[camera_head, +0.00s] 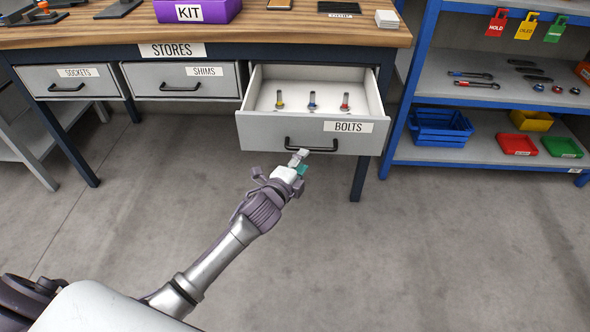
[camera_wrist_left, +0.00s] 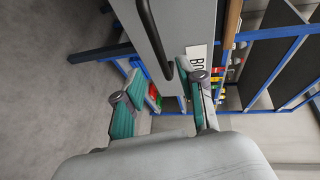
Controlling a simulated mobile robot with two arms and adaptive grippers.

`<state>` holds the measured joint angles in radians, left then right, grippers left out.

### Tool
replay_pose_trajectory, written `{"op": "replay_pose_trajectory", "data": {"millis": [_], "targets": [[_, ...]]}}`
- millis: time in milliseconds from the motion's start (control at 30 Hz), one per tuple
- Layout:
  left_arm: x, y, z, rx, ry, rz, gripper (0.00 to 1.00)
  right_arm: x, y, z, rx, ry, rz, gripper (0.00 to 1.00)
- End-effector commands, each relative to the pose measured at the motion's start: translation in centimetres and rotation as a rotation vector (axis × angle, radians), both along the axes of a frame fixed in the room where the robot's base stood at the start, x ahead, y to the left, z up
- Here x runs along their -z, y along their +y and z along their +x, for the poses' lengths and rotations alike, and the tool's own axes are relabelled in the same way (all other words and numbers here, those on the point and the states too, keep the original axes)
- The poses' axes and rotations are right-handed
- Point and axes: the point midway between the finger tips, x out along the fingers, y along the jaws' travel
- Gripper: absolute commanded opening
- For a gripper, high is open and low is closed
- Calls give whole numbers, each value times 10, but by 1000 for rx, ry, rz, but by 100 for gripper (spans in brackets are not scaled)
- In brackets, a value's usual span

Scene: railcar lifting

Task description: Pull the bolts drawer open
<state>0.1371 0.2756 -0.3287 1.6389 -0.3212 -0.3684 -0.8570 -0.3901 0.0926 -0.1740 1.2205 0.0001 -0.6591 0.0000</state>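The bolts drawer (camera_head: 258,131) stands pulled out from under the bench, its inside showing three bolts with yellow, blue and red parts (camera_head: 312,103). Its front carries a BOLTS label (camera_head: 347,127) and a dark bar handle (camera_head: 311,149). My left gripper (camera_head: 299,163) is just in front of and below the handle. In the left wrist view the two teal-padded fingers of my left gripper (camera_wrist_left: 165,92) stand apart with nothing held between them. The handle (camera_wrist_left: 154,38) runs just beyond the fingertips; I cannot tell whether they touch it. My right gripper is not in view.
The sockets drawer (camera_head: 98,87) and shims drawer (camera_head: 161,92) are closed to the left. A blue shelf unit (camera_head: 404,98) with bins and tools is further right. The floor (camera_head: 420,250) in front is clear.

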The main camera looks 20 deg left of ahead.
Motion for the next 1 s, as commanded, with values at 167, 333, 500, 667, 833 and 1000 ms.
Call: {"op": "replay_pose_trajectory", "data": {"millis": [167,333,500,667,833,1000], "targets": [[-5,4,-28,-1,1,0,39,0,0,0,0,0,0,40],[-8,5,-38,-2,0,0,39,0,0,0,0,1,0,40],[-8,5,-40,-2,0,0,39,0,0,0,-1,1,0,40],[-8,5,-39,-1,0,0,39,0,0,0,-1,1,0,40],[-8,5,-39,-1,0,0,39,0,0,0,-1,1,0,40],[24,10,-48,-35,78,-62,39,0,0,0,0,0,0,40]]}}
